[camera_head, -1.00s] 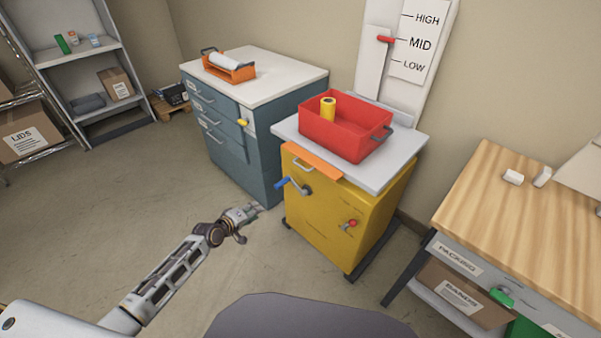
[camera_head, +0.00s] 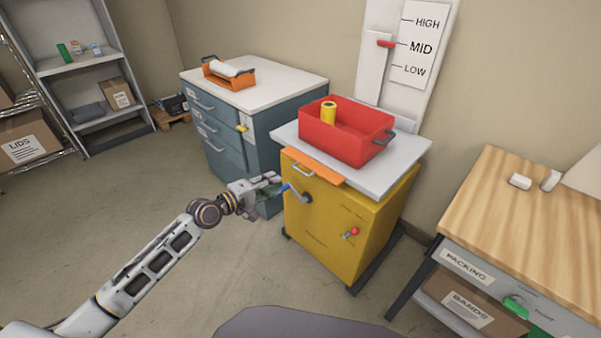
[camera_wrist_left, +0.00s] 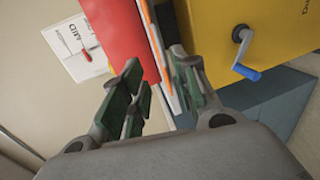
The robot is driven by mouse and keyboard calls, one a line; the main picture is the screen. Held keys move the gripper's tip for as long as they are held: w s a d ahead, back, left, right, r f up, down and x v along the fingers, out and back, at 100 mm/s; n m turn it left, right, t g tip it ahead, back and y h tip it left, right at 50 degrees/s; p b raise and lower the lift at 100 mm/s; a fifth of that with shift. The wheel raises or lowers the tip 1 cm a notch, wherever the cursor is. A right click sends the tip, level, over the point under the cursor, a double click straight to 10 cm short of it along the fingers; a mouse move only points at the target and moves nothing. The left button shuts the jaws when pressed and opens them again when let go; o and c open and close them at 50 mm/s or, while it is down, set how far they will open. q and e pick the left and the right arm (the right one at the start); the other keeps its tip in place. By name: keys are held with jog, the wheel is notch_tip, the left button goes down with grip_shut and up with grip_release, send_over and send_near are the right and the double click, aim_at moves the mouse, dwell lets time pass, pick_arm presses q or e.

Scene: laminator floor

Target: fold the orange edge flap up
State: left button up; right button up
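The orange edge flap (camera_head: 314,166) runs along the front edge of the grey top (camera_head: 405,168) of the yellow cabinet (camera_head: 330,222). In the left wrist view the flap is a thin orange strip (camera_wrist_left: 157,42) beyond the gap between my fingers. My left gripper (camera_head: 277,184) is by the cabinet's left front corner, just below and left of the flap. The left wrist view shows its two fingers (camera_wrist_left: 158,85) apart with nothing held. I cannot tell whether a finger touches the flap. My right gripper is not in view.
A red bin (camera_head: 346,143) with a yellow roll (camera_head: 328,112) stands on the grey top. A blue-handled crank (camera_head: 296,192) and a red knob (camera_head: 350,233) stick out of the cabinet front. A blue drawer cabinet (camera_head: 225,137) stands to the left. Open floor lies in front.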

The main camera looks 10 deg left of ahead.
aim_at(301, 172)
pick_arm(q)
jog(key=shift+w, duration=0.1)
